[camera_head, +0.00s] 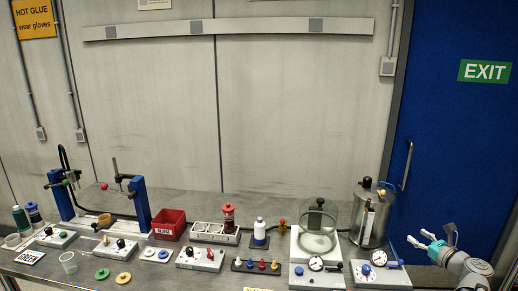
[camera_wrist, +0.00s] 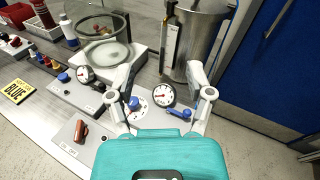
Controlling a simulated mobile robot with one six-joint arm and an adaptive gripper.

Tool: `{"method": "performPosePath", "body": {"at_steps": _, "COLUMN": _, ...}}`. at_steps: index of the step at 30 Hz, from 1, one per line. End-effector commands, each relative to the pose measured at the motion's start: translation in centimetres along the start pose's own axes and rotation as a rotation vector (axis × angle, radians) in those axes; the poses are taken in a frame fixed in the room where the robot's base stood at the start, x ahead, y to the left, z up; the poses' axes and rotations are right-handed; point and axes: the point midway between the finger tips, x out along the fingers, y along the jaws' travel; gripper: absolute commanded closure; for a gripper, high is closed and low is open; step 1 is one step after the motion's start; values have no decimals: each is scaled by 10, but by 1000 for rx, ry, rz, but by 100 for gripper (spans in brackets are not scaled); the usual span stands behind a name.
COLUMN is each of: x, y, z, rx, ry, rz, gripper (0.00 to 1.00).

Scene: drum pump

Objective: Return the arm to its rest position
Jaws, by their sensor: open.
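My gripper (camera_head: 419,239) is at the far right in the head view, raised above the right end of the bench. It has a teal body and pale fingers, spread apart with nothing between them. In the wrist view my gripper (camera_wrist: 164,68) points toward the metal drum (camera_wrist: 195,45) and a grey control box (camera_wrist: 152,115). The box has a round gauge, a blue knob and a blue lever. I cannot tell the exact gap between the fingers and the box. My arm shows only in part, cut off at the lower right of the head view.
The metal drum (camera_head: 371,218) stands at the bench's right rear, beside a glass chamber (camera_head: 318,231) on a grey base. A red bin (camera_head: 166,225), a blue-post frame (camera_head: 141,203) and several small control boxes fill the bench leftward. A blue door (camera_head: 450,130) stands behind my arm.

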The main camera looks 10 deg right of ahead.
Motion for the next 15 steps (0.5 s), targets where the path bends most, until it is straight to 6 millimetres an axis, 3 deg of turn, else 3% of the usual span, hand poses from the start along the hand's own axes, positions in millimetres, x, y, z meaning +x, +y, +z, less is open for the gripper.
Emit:
{"method": "performPosePath", "body": {"at_steps": 8, "x": 27, "y": 44, "z": -11, "rx": -160, "ry": 77, "rz": 110, "gripper": 33}}
{"method": "performPosePath", "body": {"at_steps": 15, "x": 58, "y": 112, "z": -30, "rx": -419, "ry": 176, "rz": 297, "gripper": 33}}
